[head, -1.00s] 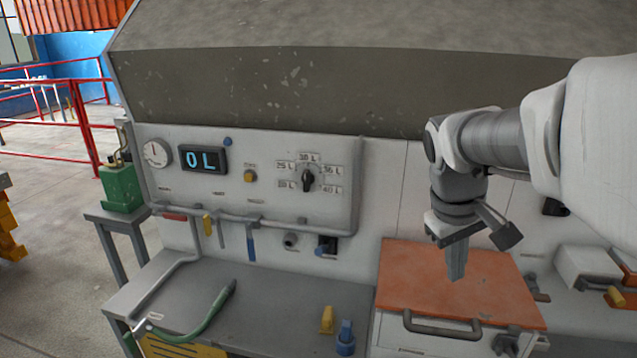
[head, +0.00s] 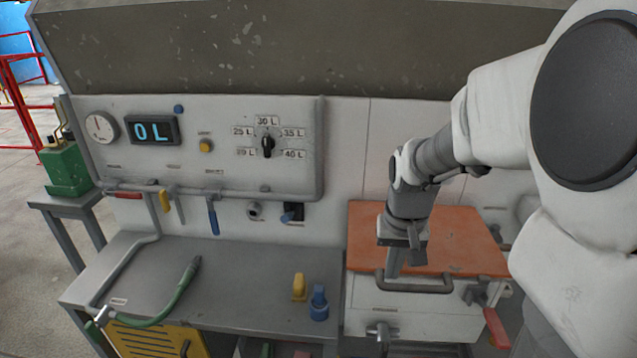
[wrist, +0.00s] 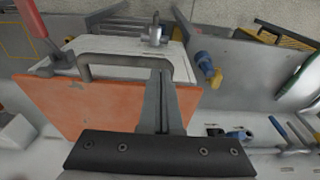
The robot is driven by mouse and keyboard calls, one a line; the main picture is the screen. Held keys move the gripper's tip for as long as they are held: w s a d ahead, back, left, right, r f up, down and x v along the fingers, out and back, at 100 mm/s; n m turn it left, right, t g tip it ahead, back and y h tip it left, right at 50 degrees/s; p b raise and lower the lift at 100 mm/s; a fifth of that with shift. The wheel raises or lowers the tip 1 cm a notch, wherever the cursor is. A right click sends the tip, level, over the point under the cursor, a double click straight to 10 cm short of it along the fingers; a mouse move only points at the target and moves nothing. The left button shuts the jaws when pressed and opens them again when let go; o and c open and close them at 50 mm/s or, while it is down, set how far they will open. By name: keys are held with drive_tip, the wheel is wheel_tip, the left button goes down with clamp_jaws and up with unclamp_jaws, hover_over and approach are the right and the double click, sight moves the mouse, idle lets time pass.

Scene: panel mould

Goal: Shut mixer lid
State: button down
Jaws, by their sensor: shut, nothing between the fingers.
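The mixer lid (head: 450,240) is an orange panel lying on top of a white box (head: 365,312), and looks flat. A grey bar handle (head: 430,288) runs along its front edge. In the wrist view the orange lid (wrist: 75,105) and the handle (wrist: 125,60) also show. My gripper (head: 393,275) points down at the front edge of the lid, by the left part of the handle. Its fingers (wrist: 160,75) are shut and empty, overlapping the handle's end in the wrist view; I cannot tell whether they touch it.
A red-handled lever (head: 495,326) is at the box's right side, and a grey latch (head: 380,333) is on its front. Blue (head: 318,303) and yellow (head: 299,287) fittings stand left of the box. A green hose (head: 180,292) lies on the grey bench (head: 230,290). A control panel (head: 225,180) is behind.

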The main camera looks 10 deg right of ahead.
drive_tip(key=shift+w+f, duration=0.15)
drive_tip(key=shift+f, duration=1.1)
